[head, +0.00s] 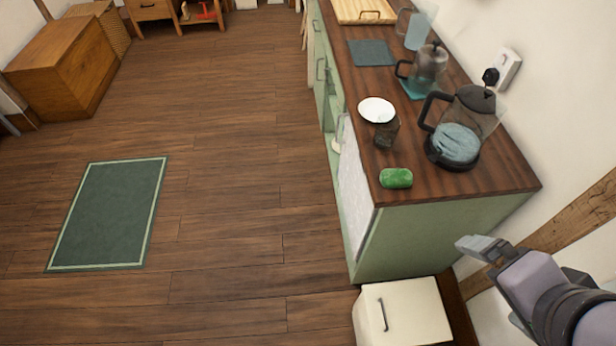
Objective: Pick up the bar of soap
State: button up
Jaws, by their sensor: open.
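The bar of soap (396,178) is a green rounded block. It lies on the dark wooden countertop (470,182) near its front left corner, in the head view. My gripper (480,246) is at the lower right, beyond the near end of the counter and apart from the soap. It is open, and nothing shows between its fingers.
A dark glass (386,133) and a white dish (376,110) stand just behind the soap. A glass kettle (458,132) stands to its right, near the wall. A cream cabinet (402,312) stands below the counter end. The wooden floor at left is open, with a green rug (110,214).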

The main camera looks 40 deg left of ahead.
aim_at(393, 178)
jog(key=u, duration=0.8)
jog(key=i+j+z, duration=0.15)
jog(key=j, duration=0.2)
jog(key=j+z, duration=0.2)
jog(key=i+j+z, duration=0.25)
jog(key=j, duration=0.15)
jog(key=j+z, duration=0.25)
jog(key=j, duration=0.2)
jog(key=i+j+z, duration=0.2)
jog(key=j, duration=0.25)
jog(key=j+z, duration=0.25)
jog(key=j, duration=0.25)
